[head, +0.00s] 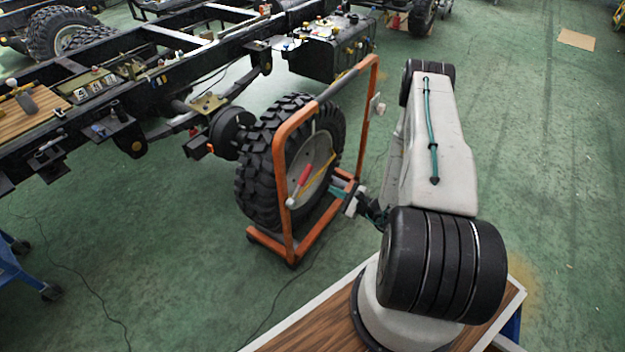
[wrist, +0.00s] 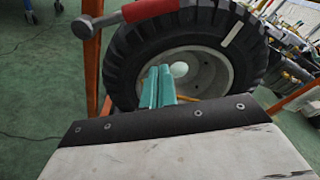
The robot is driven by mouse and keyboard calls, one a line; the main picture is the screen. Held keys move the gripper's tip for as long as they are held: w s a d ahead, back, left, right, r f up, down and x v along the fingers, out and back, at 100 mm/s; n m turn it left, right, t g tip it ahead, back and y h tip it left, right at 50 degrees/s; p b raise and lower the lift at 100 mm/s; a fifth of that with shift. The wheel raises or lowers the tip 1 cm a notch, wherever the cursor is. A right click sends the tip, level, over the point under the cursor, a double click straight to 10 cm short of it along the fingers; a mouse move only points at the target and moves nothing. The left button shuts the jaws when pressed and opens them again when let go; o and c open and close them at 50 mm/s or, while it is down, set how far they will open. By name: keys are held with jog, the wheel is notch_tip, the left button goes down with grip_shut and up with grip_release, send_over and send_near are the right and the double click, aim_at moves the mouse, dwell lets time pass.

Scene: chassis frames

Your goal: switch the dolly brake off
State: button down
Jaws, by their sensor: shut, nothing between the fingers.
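The orange dolly (head: 284,165) stands on the green floor and holds a large tyre with a grey hub (head: 308,170). A lever with a red grip (head: 305,178) and a pale round end sits at the dolly's near post, tilted up to the right; I take it for the brake. In the wrist view the red grip (wrist: 150,10) crosses the top edge, partly cut off. My gripper (wrist: 158,72) has its teal fingers together and empty, in front of the hub, below and apart from the grip. In the head view my gripper (head: 337,191) is low beside the dolly, right of the lever.
A black truck chassis (head: 165,75) runs behind the dolly, its axle end close to the tyre. A wood-topped surface (head: 310,325) lies under my arm. A blue stand (head: 15,265) is at the left.

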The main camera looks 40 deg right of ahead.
aim_at(301, 183)
jog(key=shift+w, duration=0.1)
jog(key=w+a+r, duration=0.2)
jog(key=w+a, duration=0.2)
jog(key=w, duration=0.4)
jog(key=shift+a, duration=0.25)
jog(key=shift+d+r, duration=0.1)
dwell(0.3)
jog(key=shift+s+r, duration=0.1)
